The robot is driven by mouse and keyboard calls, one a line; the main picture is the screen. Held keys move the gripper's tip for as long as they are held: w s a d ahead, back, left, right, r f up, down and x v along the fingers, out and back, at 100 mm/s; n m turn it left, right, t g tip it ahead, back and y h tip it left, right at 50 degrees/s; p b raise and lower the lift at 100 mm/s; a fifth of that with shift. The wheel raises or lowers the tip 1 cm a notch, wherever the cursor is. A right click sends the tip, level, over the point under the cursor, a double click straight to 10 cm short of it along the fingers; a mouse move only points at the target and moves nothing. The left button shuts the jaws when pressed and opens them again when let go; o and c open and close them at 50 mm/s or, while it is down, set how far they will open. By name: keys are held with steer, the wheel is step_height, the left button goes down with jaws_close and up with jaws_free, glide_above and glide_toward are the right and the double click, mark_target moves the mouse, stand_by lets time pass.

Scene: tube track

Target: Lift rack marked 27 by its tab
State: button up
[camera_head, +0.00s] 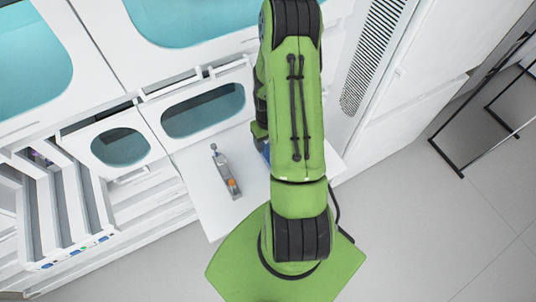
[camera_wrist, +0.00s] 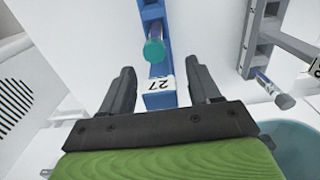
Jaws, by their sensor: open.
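The blue rack marked 27 (camera_wrist: 160,71) shows at the top middle of the wrist view, its number plate (camera_wrist: 158,85) facing me and upside down. A tube with a teal cap (camera_wrist: 154,50) sits on it. My gripper (camera_wrist: 163,78) is open, with one dark finger on each side of the marked end. I see no finger closed on the rack; whether either touches it I cannot tell. In the head view only a sliver of the blue rack (camera_head: 265,150) shows beside my arm, and my gripper is hidden there.
A grey rack (camera_wrist: 265,38) with a tube stands to the right in the wrist view; it also shows on the white shelf in the head view (camera_head: 222,165). Cabinet with teal windows (camera_head: 203,110) is behind. Slotted bins (camera_head: 75,215) are at left.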

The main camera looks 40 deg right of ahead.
jaws_close()
stand_by(0.3)
